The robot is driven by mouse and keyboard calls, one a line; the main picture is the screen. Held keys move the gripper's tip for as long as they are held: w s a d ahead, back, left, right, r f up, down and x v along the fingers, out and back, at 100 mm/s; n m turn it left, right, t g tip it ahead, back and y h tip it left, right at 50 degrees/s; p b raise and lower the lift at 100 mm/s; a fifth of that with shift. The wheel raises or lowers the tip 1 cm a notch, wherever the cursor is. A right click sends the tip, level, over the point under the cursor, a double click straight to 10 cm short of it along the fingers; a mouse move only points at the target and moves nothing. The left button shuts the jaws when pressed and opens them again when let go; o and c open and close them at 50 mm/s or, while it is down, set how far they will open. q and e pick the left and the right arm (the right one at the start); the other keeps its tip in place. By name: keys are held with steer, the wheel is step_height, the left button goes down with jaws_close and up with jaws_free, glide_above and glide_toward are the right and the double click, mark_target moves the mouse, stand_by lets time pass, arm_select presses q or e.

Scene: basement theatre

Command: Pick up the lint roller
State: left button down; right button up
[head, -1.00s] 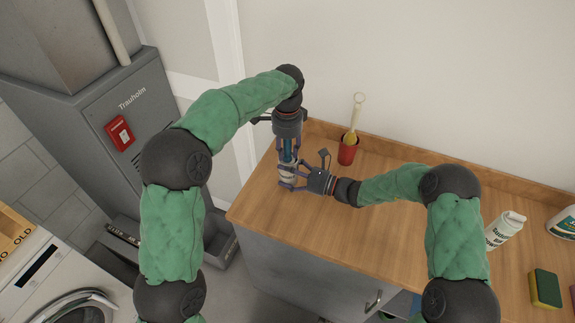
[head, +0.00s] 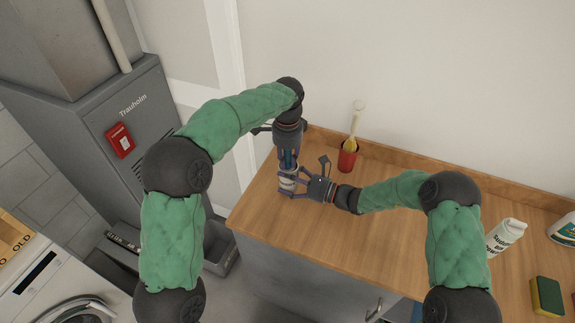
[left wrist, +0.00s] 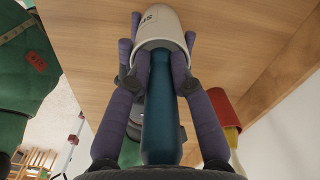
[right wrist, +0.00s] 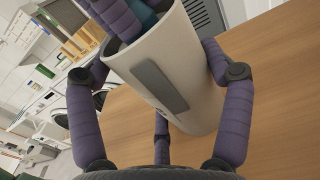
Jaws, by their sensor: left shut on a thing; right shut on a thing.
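The lint roller shows as a teal handle (left wrist: 160,115) going into the open end of a white cup-like holder (left wrist: 158,28); its roller part is hidden inside. In the head view the holder (head: 287,182) is near the counter's left end, mostly hidden by fingers. My left gripper (head: 287,163) comes down from above and is shut on the handle, with its fingertips at the holder's rim. My right gripper (head: 291,186) comes from the right and is shut around the holder. In the right wrist view the holder (right wrist: 195,75) appears tilted, with a grey label on its side.
A red cup (head: 347,158) with a yellow brush stands behind, against the wall.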

arm_select(q)
step_height(320, 180, up, 10)
steer(key=shift+r, duration=0.1)
arm_select(e)
steer(key=o, duration=1.1)
steer(key=v, duration=1.2)
